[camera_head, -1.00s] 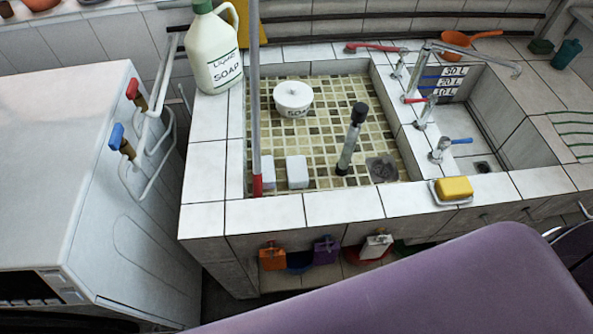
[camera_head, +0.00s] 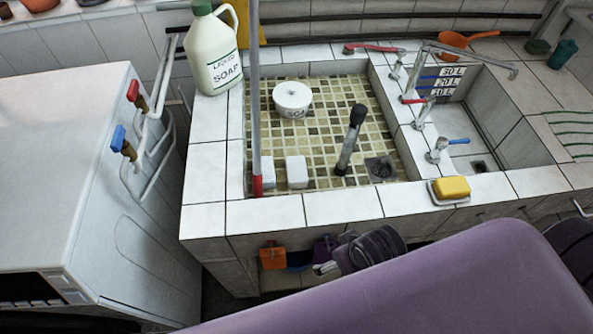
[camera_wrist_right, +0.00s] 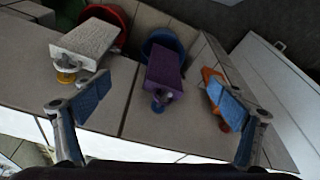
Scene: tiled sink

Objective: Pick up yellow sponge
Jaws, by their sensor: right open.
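The yellow sponge (camera_head: 452,187) lies on a small white dish (camera_head: 436,196) on the tiled front ledge of the sink. It does not show in the right wrist view. My right gripper (camera_head: 335,252) is in front of the sink's front wall, below and to the left of the sponge and well apart from it. In the right wrist view my right gripper (camera_wrist_right: 160,100) is open and empty, its blue finger pads spread wide. My left gripper is not in view.
Orange (camera_head: 272,257) and purple (camera_wrist_right: 166,72) block-like items and a white one (camera_wrist_right: 88,40) sit below the front ledge, near my right gripper. A soap bottle (camera_head: 215,55) stands at the back left. A faucet (camera_head: 437,150) is behind the sponge. A white machine (camera_head: 70,180) stands left.

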